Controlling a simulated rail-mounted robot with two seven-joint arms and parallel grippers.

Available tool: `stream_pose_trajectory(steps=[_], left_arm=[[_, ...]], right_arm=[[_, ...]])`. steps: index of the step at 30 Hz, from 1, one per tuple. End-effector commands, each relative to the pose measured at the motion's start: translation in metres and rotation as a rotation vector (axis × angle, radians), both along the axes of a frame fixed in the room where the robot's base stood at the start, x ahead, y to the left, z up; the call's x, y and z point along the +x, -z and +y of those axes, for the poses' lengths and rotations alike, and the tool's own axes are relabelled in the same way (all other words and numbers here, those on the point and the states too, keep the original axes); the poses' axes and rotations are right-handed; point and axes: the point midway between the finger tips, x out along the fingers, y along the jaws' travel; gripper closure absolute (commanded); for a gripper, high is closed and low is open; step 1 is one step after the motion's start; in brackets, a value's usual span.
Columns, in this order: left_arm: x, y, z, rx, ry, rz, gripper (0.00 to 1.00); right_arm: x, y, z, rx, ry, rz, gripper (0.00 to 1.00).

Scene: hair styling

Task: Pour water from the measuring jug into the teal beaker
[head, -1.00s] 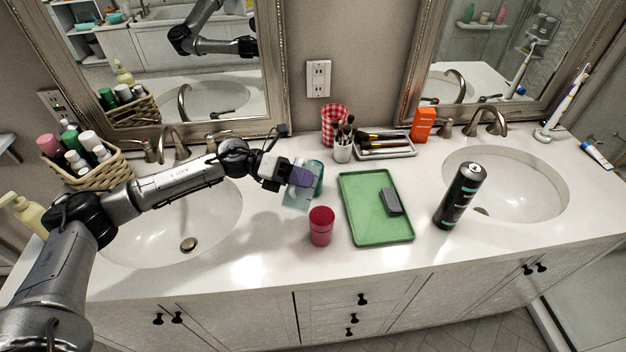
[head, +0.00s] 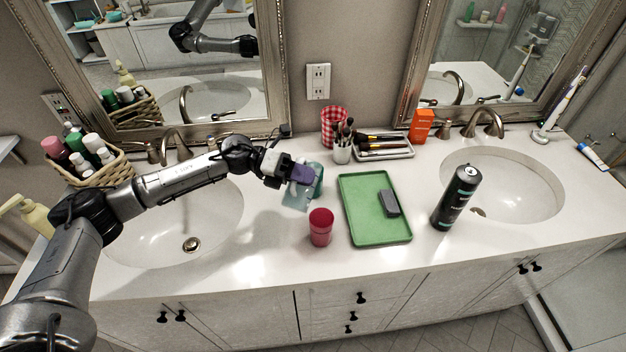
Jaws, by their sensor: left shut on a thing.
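My left gripper (head: 297,176) is shut on the measuring jug (head: 296,199), a pale blue, see-through vessel that appears tilted and held above the counter. The gripper hides part of the jug. The teal beaker (head: 318,180) is just behind and to the right of the jug, partly covered by the jug and gripper. I cannot tell whether the jug touches the beaker or whether water is flowing. My right gripper is out of view.
A red cup (head: 321,227) stands just in front of the jug. A green tray (head: 366,226) with a dark grey item (head: 389,203) lies to the right. A black can (head: 456,198) stands by the right sink (head: 535,185). The left sink (head: 150,236) lies under my arm.

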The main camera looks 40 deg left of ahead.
Motion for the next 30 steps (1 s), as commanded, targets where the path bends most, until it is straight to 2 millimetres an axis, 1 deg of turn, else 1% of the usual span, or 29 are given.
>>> stream_pose_trajectory(steps=[11,21,30], left_arm=[[0.0,0.0,0.0,-0.001,0.0,0.001,1.0],[0.003,-0.007,0.001,-0.019,0.001,0.053,1.0],[0.004,-0.005,0.001,-0.021,0.001,0.056,1.0]], right_arm=[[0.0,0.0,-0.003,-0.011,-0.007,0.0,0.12],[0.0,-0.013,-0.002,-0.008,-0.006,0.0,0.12],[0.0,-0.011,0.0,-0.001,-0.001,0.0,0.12]])
